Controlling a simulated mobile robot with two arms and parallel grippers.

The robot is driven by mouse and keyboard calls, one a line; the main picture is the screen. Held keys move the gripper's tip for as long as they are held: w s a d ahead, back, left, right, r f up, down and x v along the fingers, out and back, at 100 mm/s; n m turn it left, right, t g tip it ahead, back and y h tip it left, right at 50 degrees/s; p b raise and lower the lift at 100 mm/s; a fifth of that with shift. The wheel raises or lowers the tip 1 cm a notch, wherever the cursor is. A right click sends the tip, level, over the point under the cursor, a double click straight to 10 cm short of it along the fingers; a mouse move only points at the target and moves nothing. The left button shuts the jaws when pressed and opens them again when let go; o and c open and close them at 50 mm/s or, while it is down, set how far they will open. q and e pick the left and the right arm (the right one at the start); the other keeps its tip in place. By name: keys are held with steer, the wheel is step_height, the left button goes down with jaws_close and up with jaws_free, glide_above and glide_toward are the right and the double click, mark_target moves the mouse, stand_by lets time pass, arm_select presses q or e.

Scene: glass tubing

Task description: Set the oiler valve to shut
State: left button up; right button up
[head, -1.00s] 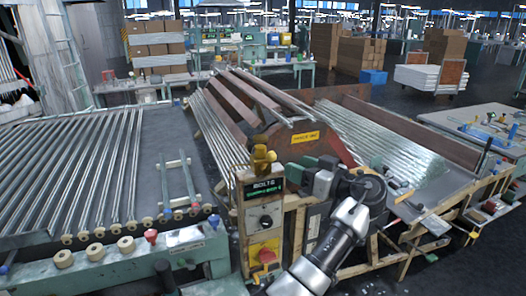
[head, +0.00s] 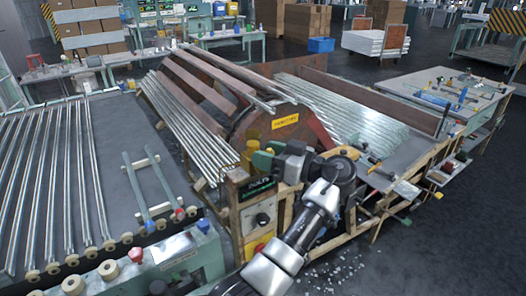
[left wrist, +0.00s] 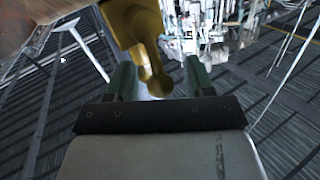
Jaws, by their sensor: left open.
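The oiler valve is a brass-yellow fitting (head: 249,152) on top of the control box at the end of the rod-filled drum machine. In the left wrist view, its brass body (left wrist: 137,27) comes in from the top, and a knobbed lever end (left wrist: 156,78) hangs between my finger pads. My left gripper (head: 262,160) is at the valve, coming from the right. In the left wrist view my left gripper (left wrist: 160,80) is open, with a pad on each side of the knob and gaps visible. My arm and gripper partly hide the valve's right side in the head view. My right gripper is not seen.
The control box (head: 262,218) has a dark display and a dial below the valve. A roller bed (head: 60,190) lies to the left. Glass tubes (head: 345,110) lie to the right of the drum (head: 285,125). Wooden framing (head: 360,235) stands below my arm.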

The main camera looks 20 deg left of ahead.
arm_select(q)
steer(key=shift+d, duration=0.1)
steer(key=shift+c, duration=0.6)
steer(key=c, duration=0.8)
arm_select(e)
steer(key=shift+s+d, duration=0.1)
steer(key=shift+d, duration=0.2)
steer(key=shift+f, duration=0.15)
